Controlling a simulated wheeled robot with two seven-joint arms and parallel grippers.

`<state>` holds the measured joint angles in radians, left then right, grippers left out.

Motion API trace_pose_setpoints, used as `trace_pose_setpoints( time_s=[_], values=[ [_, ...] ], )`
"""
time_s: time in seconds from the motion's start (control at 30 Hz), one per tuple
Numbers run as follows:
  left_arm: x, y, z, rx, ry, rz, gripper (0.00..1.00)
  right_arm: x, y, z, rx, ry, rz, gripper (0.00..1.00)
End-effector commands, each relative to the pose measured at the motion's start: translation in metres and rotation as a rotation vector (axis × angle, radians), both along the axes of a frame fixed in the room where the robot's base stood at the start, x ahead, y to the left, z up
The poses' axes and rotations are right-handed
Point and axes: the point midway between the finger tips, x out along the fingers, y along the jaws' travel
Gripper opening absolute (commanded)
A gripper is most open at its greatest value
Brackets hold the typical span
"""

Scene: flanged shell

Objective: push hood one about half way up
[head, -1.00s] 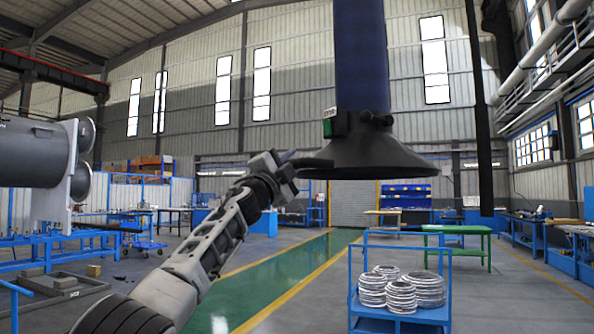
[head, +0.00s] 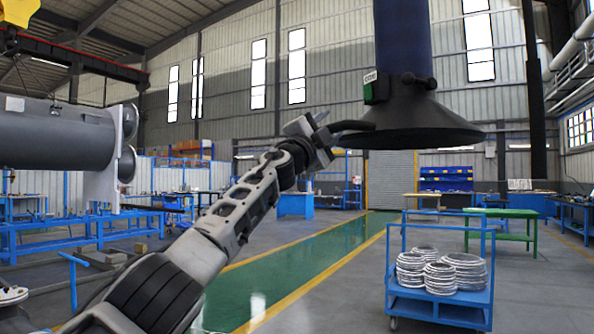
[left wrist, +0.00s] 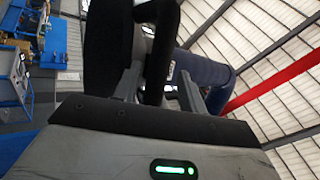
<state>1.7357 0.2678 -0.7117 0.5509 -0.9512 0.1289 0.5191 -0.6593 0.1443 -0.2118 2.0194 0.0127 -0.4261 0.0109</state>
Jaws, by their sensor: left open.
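The hood (head: 418,124) is a dark, wide cone hanging from a blue duct (head: 402,40), right of centre in the head view. A small box with a green face and an unreadable label sits on its neck. A black handle (head: 350,127) sticks out from its left side. My left gripper (head: 320,122) is at the outer end of this handle, left of the hood. In the left wrist view the open fingers (left wrist: 160,88) stand on either side of a black bar (left wrist: 158,50), which looks like the handle. Whether they touch it is unclear. My right gripper is not in view.
A blue trolley (head: 440,303) with several wire coils stands on the floor below and right of the hood. A large grey cylinder (head: 55,135) is at the left. A dark vertical post (head: 534,90) hangs right of the hood. The green floor lane (head: 300,262) is clear.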

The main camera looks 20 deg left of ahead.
Motion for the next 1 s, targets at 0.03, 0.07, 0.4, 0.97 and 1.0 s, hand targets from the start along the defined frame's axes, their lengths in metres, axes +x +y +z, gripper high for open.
trace_pose_setpoints(
  time_s=[0.03,0.07,0.4,0.97,1.0],
  values=[
    [-0.004,0.002,-0.01,0.006,-0.003,0.004,0.41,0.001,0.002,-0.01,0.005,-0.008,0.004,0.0],
    [-0.005,0.002,-0.013,0.005,-0.001,0.004,0.41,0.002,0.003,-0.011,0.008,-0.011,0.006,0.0],
    [-0.026,0.005,-0.021,0.005,-0.006,0.001,0.41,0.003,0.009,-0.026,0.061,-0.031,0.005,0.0],
    [-0.073,0.021,-0.054,-0.001,-0.003,0.001,0.41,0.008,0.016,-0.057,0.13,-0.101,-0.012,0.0],
    [-0.078,0.023,-0.056,-0.003,-0.004,0.001,0.41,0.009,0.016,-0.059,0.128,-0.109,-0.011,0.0]
  ],
)
